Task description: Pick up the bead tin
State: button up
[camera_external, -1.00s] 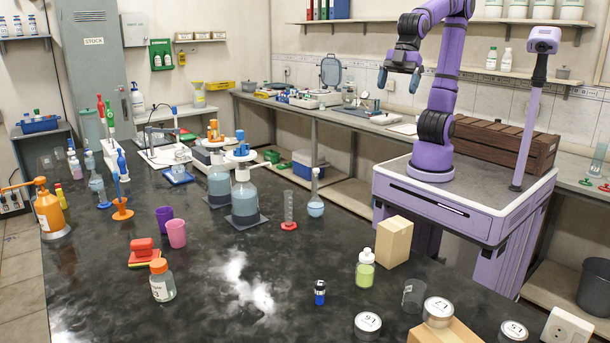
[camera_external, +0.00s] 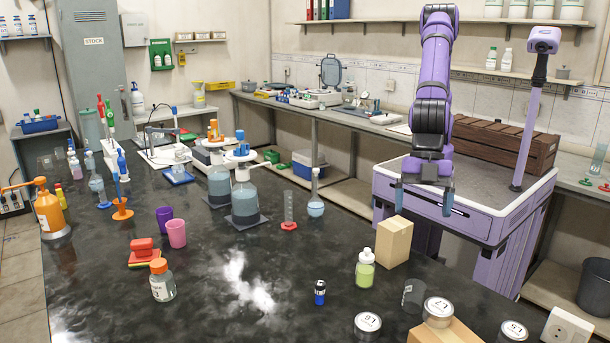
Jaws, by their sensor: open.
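Three round metal tins with pale labelled lids are at the front right of the dark bench; I cannot tell which is the bead tin. The tin marked L6 (camera_external: 367,324) stands on the bench. The tin marked L7 (camera_external: 438,311) is on a low cardboard box (camera_external: 446,334). The tin marked L5 (camera_external: 513,331) is at the right, near the bottom edge of the picture. My gripper (camera_external: 423,203) is open and empty, fingers pointing down, in front of my base. It is apart from the tins, beyond the upright cardboard box.
An upright cardboard box (camera_external: 393,242), a green-filled bottle (camera_external: 365,268) and a dark cup (camera_external: 413,296) stand between my gripper and the tins. The bench's middle front is mostly clear.

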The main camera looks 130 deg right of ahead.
jog(key=n, duration=0.1)
send_near(439, 306)
jog(key=shift+x, duration=5.1)
jog(key=c, duration=1.1)
